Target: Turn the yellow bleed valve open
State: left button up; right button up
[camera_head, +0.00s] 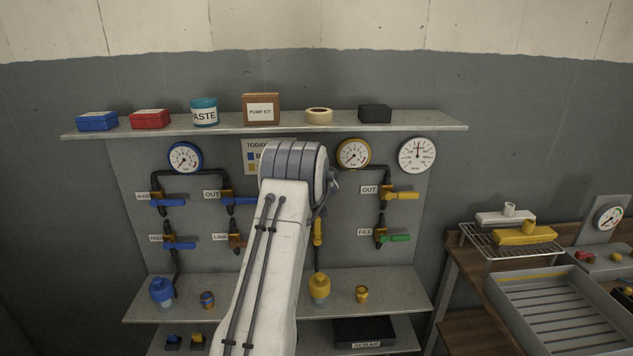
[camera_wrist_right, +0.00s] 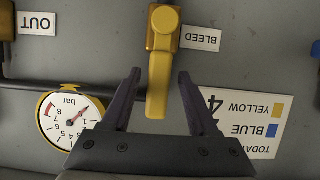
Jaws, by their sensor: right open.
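The yellow bleed valve handle (camera_wrist_right: 158,85) shows in the right wrist view, beside its upside-down BLEED label (camera_wrist_right: 200,39). It runs lengthwise down the picture from its brass-coloured body at the top. My right gripper (camera_wrist_right: 160,75) is open, with one dark finger on each side of the handle's free end. A gap shows at each side; the depth between fingers and handle is hard to tell. In the head view my right arm covers this valve and the gripper's fingers. My left gripper is not in view.
A yellow-rimmed gauge (camera_head: 354,154) hangs right of my arm, above the yellow OUT valve handle (camera_head: 402,195) and a green handle (camera_head: 397,238). A shelf (camera_head: 430,126) juts out above the panel.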

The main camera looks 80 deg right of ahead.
jog(key=shift+a, duration=0.1)
jog(key=shift+s+a+r, duration=0.1)
jog(key=shift+a+r, duration=0.05)
jog(key=shift+a, duration=0.1)
jog(key=b+v, duration=0.3)
jog(key=v, duration=0.6)
jog(key=shift+a, duration=0.35)
jog(key=shift+s, duration=0.1)
